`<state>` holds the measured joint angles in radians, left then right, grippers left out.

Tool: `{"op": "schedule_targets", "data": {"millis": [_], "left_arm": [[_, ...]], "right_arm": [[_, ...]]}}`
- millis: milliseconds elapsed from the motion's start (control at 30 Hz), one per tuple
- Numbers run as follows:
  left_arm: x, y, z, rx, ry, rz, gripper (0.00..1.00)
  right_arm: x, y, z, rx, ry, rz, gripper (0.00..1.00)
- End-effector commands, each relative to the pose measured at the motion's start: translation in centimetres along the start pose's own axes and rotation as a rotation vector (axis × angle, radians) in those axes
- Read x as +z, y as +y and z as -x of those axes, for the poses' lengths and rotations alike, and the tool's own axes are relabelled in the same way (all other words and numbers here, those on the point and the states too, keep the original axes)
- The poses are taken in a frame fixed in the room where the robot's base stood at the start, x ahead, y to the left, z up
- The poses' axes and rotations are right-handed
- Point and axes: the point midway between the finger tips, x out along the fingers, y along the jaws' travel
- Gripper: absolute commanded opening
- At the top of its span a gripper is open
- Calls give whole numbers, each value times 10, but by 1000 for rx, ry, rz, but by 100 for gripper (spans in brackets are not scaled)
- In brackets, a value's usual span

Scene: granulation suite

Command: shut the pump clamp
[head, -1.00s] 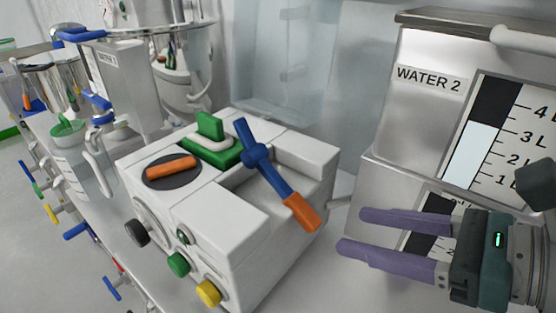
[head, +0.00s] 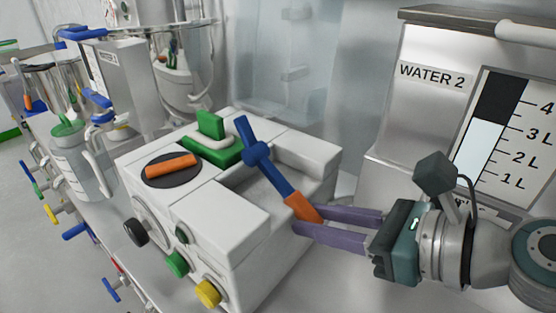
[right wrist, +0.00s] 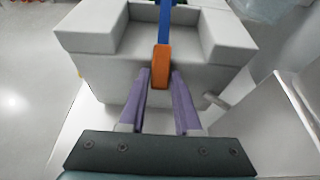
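The pump (head: 230,210) is a white box with a blue clamp lever (head: 268,170) on top. The lever slants down toward the front right and ends in an orange grip (head: 301,208). The lever also shows in the right wrist view, with its orange grip (right wrist: 161,68) hanging over the pump's edge. My right gripper (head: 308,222) has its purple fingers at the orange grip. In the right wrist view its fingers (right wrist: 160,80) are apart, one on each side of the grip's lower end, with gaps visible. My left gripper is not in view.
A steel tank labelled WATER 2 (head: 432,75) stands at the right, close to my right arm. The pump top also carries a green block (head: 210,125) and a dark disc with an orange bar (head: 171,166). Glass and steel vessels stand at the left.

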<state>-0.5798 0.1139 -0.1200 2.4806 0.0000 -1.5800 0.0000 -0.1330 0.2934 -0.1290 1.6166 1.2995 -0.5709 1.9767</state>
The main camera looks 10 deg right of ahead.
Motion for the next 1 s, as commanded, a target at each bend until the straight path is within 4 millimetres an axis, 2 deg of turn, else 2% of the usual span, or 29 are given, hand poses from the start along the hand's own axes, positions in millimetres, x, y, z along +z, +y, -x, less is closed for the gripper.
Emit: {"op": "schedule_targets", "data": {"millis": [33,267,1000], "left_arm": [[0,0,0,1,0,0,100],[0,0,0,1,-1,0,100],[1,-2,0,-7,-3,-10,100]], "right_arm": [[0,0,0,0,0,0,25],[0,0,0,0,0,0,0],[0,0,0,0,0,0,0]]}}
